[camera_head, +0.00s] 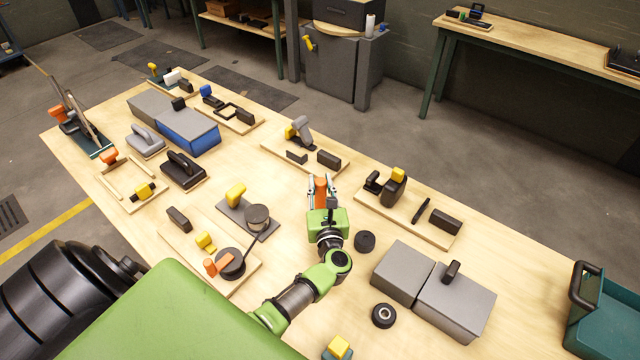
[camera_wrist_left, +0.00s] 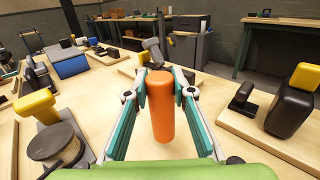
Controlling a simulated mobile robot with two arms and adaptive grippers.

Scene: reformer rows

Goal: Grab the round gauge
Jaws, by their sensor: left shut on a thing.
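My left gripper (camera_head: 321,186) is shut on an upright orange cylinder (camera_wrist_left: 162,108), which stands between its two teal-padded fingers in the left wrist view. In the head view the cylinder's orange top (camera_head: 320,188) shows between the fingers, over the middle of the table. I cannot tell which thing is the round gauge. A black ring with a pale centre (camera_head: 383,315) lies below and right of the gripper. A plain dark round piece (camera_head: 365,241) is nearer to it. A grey round drum (camera_head: 257,217) sits on a board to the left. My right gripper is not in view.
The wooden table (camera_head: 300,250) holds several fixture boards. A board with a yellow-topped black block (camera_head: 393,187) is close right of the gripper. Grey boxes (camera_head: 402,273) stand front right, and a teal bin (camera_head: 605,320) is at the far right.

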